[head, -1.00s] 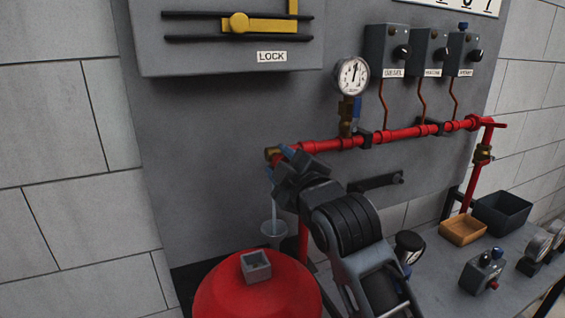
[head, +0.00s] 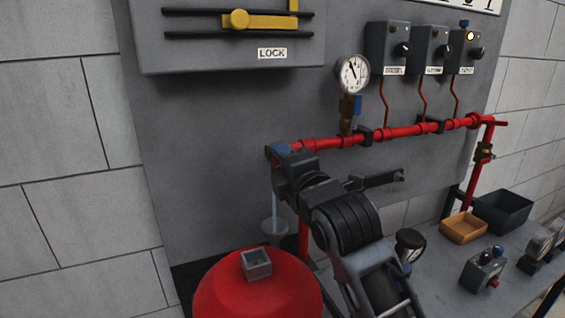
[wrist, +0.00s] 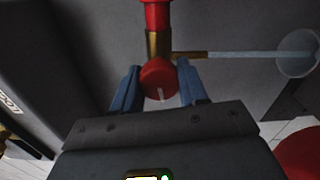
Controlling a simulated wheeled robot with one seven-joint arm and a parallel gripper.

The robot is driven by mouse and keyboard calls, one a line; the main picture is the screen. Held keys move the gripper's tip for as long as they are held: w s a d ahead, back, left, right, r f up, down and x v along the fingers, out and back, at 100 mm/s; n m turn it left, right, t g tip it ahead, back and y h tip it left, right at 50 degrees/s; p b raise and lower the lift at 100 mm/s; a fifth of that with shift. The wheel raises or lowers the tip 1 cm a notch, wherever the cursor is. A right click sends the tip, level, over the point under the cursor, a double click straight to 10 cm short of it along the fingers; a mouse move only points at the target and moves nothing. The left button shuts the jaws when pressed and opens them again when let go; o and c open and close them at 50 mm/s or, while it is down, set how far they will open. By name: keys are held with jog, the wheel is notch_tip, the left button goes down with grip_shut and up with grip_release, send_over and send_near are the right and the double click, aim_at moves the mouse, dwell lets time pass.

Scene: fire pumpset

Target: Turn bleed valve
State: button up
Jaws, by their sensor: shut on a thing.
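The bleed valve is at the left end of the red pipe (head: 400,131). In the wrist view its round red knob (wrist: 158,76) carries a white mark and sits below a brass body (wrist: 158,45). My gripper (wrist: 158,84) has one blue finger on each side of the knob and is shut on it. In the head view my gripper (head: 279,155) hides most of the valve. A pale water stream (head: 274,200) runs down from the valve into a small grey funnel (head: 275,231). The stream also shows in the wrist view (wrist: 245,54).
A pressure gauge (head: 353,73) stands on the pipe. Trays (head: 463,229) and other devices occupy the bench at right.

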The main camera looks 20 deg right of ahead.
jog(key=shift+a, duration=0.2)
dwell(0.3)
jog(key=o, duration=1)
jog(key=shift+d, duration=0.1)
jog(key=shift+f, duration=0.1)
jog(key=s+b, duration=0.1)
jog(key=s, duration=0.6)
jog(key=shift+s, duration=0.4)
